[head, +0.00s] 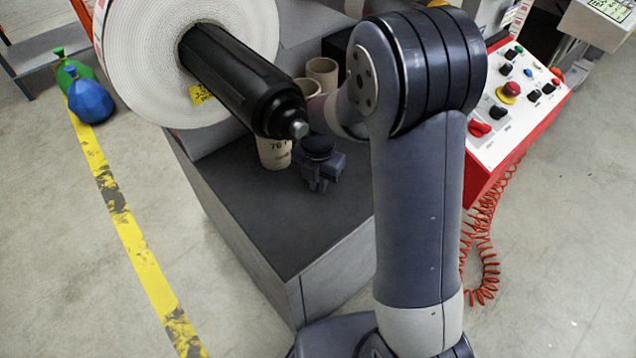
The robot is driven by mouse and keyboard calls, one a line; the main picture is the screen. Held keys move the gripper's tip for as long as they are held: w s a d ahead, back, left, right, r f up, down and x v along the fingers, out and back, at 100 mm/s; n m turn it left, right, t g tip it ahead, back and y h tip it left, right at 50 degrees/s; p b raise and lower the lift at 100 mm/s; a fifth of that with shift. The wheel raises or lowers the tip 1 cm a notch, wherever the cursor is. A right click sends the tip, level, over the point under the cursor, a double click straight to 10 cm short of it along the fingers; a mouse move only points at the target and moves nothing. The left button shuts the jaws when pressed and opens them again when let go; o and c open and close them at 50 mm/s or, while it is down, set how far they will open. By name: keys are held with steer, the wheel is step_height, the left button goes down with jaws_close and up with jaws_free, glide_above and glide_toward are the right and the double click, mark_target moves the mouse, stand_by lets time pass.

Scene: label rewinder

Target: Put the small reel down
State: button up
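My gripper (318,182) is small and dark in the head view, low over the dark cabinet top (290,210). I cannot make out whether its fingers are apart or closed, or whether they hold anything. A tan cardboard core marked "76" (273,153) stands just left of my gripper, partly hidden by the black spindle (245,80). I cannot pick out a small reel with certainty. A big white label reel (140,60) sits around the spindle at the upper left. My arm hides part of the cabinet top.
More cardboard cores (322,70) stand behind my gripper. A red-edged control panel (510,90) with a coiled red cable (488,255) is at the right. The front of the cabinet top is clear. Green (72,70) and blue (90,100) bags lie on the floor by a yellow line (125,220).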

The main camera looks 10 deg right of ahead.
steer(key=o, duration=1.3)
steer(key=shift+c, duration=0.2)
